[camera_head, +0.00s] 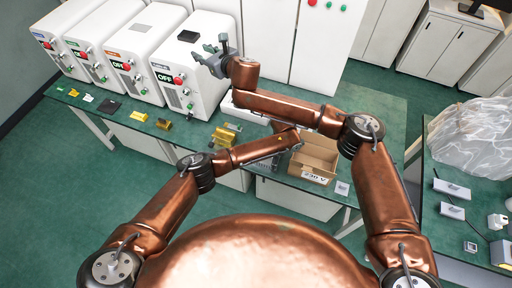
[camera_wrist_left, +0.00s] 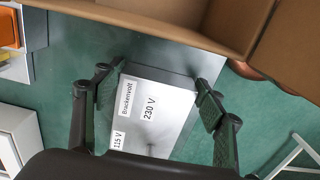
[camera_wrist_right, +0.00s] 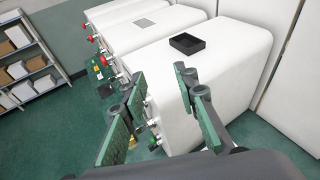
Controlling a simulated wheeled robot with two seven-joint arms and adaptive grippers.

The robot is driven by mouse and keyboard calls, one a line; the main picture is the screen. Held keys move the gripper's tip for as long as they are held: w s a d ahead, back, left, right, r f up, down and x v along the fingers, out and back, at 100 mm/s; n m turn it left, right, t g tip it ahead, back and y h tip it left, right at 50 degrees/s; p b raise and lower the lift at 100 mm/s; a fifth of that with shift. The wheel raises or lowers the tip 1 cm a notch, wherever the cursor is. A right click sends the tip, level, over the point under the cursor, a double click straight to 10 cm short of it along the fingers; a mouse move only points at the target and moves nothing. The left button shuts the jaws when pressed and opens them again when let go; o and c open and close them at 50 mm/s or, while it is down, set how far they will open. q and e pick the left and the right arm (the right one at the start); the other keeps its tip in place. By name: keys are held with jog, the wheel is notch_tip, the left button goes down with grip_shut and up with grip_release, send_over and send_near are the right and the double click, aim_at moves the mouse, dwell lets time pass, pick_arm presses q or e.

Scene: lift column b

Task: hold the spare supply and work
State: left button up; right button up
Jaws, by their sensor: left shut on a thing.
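In the head view my forearm largely hides this gripper. The open cardboard box (camera_head: 318,150), with an upside-down label, stands on the bench and its edge shows above the supply in the left wrist view (camera_wrist_left: 190,15). My right gripper (camera_head: 212,58) is open and empty, by the front of the rightmost white machine (camera_head: 190,70). In the right wrist view its two fingers (camera_wrist_right: 160,115) are apart, with the machine's front controls behind them.
Several white machines with red buttons and "OFF" signs line the bench's back (camera_head: 130,65). A small black tray (camera_wrist_right: 187,43) lies on the rightmost. Yellow parts (camera_head: 225,137) lie on the green bench. A plastic-wrapped bundle (camera_head: 475,140) sits on the right-hand table.

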jog(key=s+a+r+n+g+y, duration=0.3)
jog(key=s+a+r+n, duration=0.15)
jog(key=s, duration=0.25)
jog(key=s+a+r+n+g+y, duration=0.2)
jog(key=s+a+r+n+y, duration=0.15)
jog(key=s+a, duration=0.2)
jog(key=s+a+f+n+g+h, duration=0.25)
jog(key=s+f+n+g, duration=0.65)
jog(key=s, duration=0.5)
jog(key=s+d+f+n+t+h, duration=0.1)
jog(key=d+f+h, duration=0.35)
jog(key=f, duration=0.45)
jog(key=s+d+f+n+t+h, duration=0.1)
jog(key=d+f+h, duration=0.35)
jog(key=f, duration=0.45)
jog(key=w+d+f+m+t+h, duration=0.1)
jog(key=w+d+f+h, duration=0.15)
jog(key=d, duration=0.45)
jog(key=w+d+f+m+t+h, duration=0.1)
jog(key=w+d+f+t+h, duration=0.1)
jog(key=w+d+h, duration=0.3)
jog(key=w+d+f+m+t+h, duration=0.1)
jog(key=w+d+f, duration=0.1)
jog(key=d, duration=0.6)
jog(key=x, duration=1.1)
jog(key=shift+w+d+f, duration=0.15)
jog(key=shift+w+f, duration=0.05)
jog(key=shift+f, duration=0.05)
